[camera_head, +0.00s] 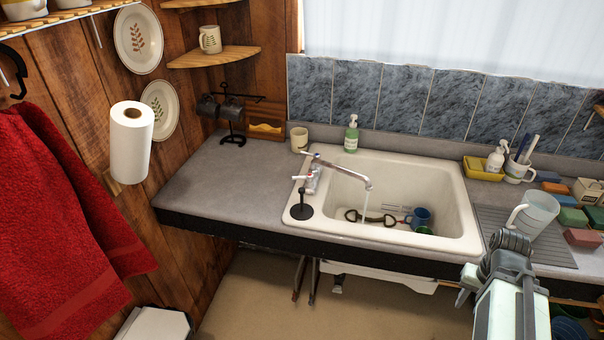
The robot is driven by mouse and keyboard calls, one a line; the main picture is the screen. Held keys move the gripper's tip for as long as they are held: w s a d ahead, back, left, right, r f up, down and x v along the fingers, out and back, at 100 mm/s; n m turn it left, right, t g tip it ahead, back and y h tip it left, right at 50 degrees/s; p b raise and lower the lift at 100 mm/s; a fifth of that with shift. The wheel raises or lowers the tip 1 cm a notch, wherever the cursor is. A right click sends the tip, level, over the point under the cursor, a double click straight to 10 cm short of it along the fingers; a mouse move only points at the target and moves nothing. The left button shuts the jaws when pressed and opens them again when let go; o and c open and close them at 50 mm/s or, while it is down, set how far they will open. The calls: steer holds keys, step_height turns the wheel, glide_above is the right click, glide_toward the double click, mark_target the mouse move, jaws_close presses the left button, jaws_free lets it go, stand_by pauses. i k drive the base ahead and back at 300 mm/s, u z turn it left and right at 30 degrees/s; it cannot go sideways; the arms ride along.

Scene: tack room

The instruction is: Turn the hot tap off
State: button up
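A chrome mixer tap (340,172) stands at the left end of the cream sink (462,215). Its spout reaches right over the basin, and a thin stream of water (365,205) falls from it. A lever with a red mark (303,177) is at the near side of the tap base; a second lever (308,154) is at the far side. My arm rises from the bottom right, in front of the counter and well to the right of the tap. My gripper (466,284) is small and partly hidden by the arm; its fingers cannot be made out clearly.
The basin holds a blue mug (420,216) and a dark strap-like item (369,218). A cup (299,139) and green soap bottle (351,134) stand behind.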

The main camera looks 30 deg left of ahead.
mark_target(308, 176)
steer(key=u, duration=0.05)
steer(key=k, duration=0.7)
steer(key=u, duration=1.1)
steer(key=i, duration=0.55)
